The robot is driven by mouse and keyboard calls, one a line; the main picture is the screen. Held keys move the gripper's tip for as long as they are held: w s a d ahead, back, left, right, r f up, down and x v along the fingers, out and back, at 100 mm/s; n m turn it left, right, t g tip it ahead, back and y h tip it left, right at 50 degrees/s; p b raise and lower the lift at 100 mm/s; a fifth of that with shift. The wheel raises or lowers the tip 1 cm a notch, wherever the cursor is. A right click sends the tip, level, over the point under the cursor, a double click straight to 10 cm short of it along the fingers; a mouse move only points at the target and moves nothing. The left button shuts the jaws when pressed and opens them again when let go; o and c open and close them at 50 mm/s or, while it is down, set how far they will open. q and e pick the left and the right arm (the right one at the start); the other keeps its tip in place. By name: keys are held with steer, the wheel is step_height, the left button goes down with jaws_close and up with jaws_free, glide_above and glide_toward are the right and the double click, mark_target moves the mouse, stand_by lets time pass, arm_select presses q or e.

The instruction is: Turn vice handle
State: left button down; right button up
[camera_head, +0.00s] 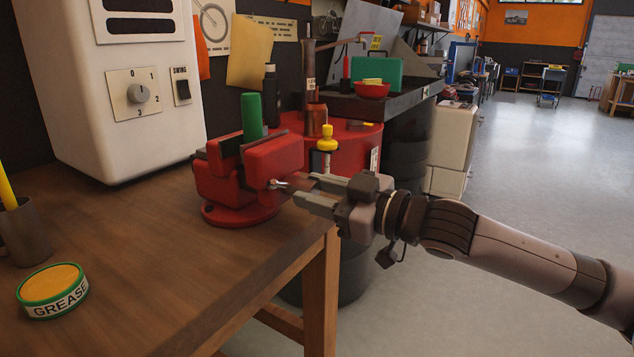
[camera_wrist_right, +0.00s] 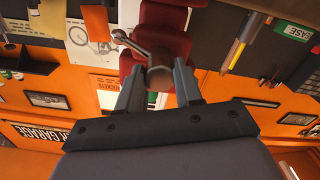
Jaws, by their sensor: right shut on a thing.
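A red bench vice (camera_head: 240,180) stands on the wooden workbench (camera_head: 180,260) near its right edge; it also shows upside down at the top of the right wrist view (camera_wrist_right: 165,35). Its vice handle has a bright metal end (camera_head: 277,184) on the side facing my right gripper. My right gripper (camera_head: 306,190) comes in from the right, with its fingers at the vice's screw end. In the wrist view, the fingers (camera_wrist_right: 159,85) are shut on a brownish rounded part of the handle, and a metal bar (camera_wrist_right: 125,38) runs to the upper left. My left gripper is not in view.
A white appliance (camera_head: 130,90) with a dial stands at the back left of the bench. A grease tin (camera_head: 52,291) and a metal cup (camera_head: 24,235) are at the front left. Open floor (camera_head: 540,190) lies to the right.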

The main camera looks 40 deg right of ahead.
mark_target(315, 192)
steer(key=shift+m, duration=0.5)
steer(key=shift+p, duration=0.3)
steer(key=shift+f, duration=0.1)
steer(key=o, duration=1)
steer(key=shift+s, duration=0.1)
steer(key=shift+o, duration=0.2)
steer(key=shift+s+d, duration=0.1)
steer(key=shift+v, duration=2.35)
steer(key=shift+p+v, duration=0.5)
steer(key=shift+v, duration=0.6)
